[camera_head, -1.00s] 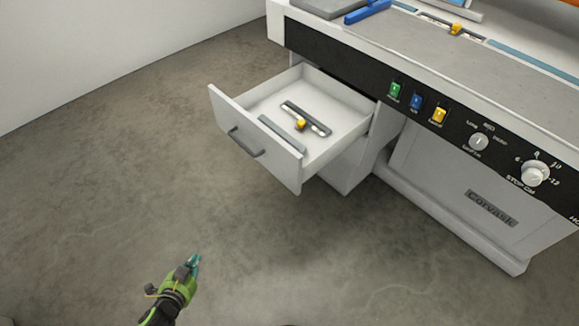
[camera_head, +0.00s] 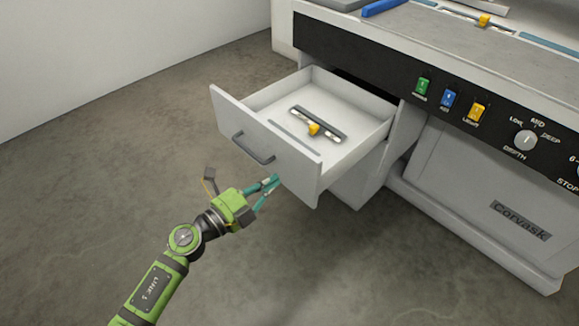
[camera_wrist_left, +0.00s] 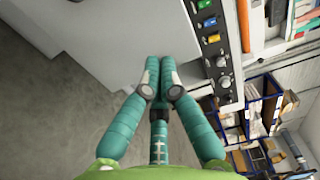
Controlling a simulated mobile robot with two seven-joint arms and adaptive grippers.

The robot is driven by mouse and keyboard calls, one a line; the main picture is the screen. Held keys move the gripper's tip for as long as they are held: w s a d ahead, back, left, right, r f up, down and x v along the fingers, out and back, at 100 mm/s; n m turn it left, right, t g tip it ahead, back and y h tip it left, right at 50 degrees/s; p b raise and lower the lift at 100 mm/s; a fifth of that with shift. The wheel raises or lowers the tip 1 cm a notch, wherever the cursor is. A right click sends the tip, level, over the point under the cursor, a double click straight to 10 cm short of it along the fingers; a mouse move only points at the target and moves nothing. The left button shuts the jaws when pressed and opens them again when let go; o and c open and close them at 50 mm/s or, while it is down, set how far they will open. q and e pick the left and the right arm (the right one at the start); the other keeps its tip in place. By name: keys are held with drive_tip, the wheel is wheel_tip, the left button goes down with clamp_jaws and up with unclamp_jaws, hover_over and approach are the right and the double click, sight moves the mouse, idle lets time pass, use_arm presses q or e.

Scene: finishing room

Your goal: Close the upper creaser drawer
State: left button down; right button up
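The upper creaser drawer (camera_head: 300,165) is pulled well out of the white creaser cabinet in the head view. Its front has a dark bar handle (camera_head: 253,148). Inside lies a dark bar with a yellow part (camera_head: 318,127), and a thin grey strip lies near the front wall. My left gripper (camera_head: 274,183) is just before the lower part of the drawer front, near its right half; I cannot tell whether it touches. In the left wrist view its teal fingers (camera_wrist_left: 159,82) converge at the tips with nothing between them, before a pale panel. My right gripper is not in view.
The creaser's black control panel (camera_head: 380,65) with coloured switches and a dial (camera_head: 525,140) runs right of the drawer. Blue and yellow items lie on the top. Shelves with blue frames (camera_wrist_left: 262,105) show in the wrist view. The floor (camera_head: 110,170) left of the drawer is clear.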

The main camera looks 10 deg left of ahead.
sight(298, 162)
use_arm(q)
drive_tip(key=x, duration=0.5)
drive_tip(key=shift+w+d, duration=0.15)
drive_tip(key=shift+w, duration=0.1)
drive_tip(key=shift+w+d, duration=0.2)
drive_tip(key=shift+w, duration=0.1)
